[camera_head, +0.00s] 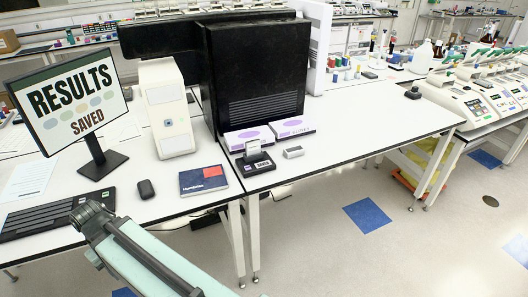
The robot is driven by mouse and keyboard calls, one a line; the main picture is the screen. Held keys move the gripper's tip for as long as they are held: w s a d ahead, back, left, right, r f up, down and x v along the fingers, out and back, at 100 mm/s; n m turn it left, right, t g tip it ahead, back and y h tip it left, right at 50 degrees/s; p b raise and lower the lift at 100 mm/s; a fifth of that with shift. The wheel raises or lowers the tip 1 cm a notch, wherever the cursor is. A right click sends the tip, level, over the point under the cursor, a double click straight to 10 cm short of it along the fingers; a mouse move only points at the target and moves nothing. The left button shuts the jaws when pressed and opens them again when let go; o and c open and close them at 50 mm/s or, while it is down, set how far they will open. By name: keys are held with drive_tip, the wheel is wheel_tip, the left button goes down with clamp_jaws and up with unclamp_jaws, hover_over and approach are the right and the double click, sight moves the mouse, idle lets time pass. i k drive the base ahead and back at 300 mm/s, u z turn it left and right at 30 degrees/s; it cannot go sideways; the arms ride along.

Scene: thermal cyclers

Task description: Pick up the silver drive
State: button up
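A small silver-white block (293,152), which looks like the silver drive, lies flat on the white bench near its front edge. It is just right of a black dock-like device (255,166) that has a pale upright piece (253,150) in its top. The block is clear on its near side. My arm reaches in from the bottom of the picture, up and to the left, and ends in a grey joint over the left desk's front edge. I see no gripper fingers, and nothing of mine is near the block.
Two white and purple boxes (250,138) stand behind the block, before a large black cabinet (254,75). A mouse (146,189), a blue and red book (203,180), a keyboard (50,216) and a monitor (67,97) are left. Bench right of the block is clear.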

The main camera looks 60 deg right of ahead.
sight(252, 147)
drive_tip(key=z, duration=0.15)
drive_tip(key=i, duration=1)
drive_tip(key=u, duration=0.1)
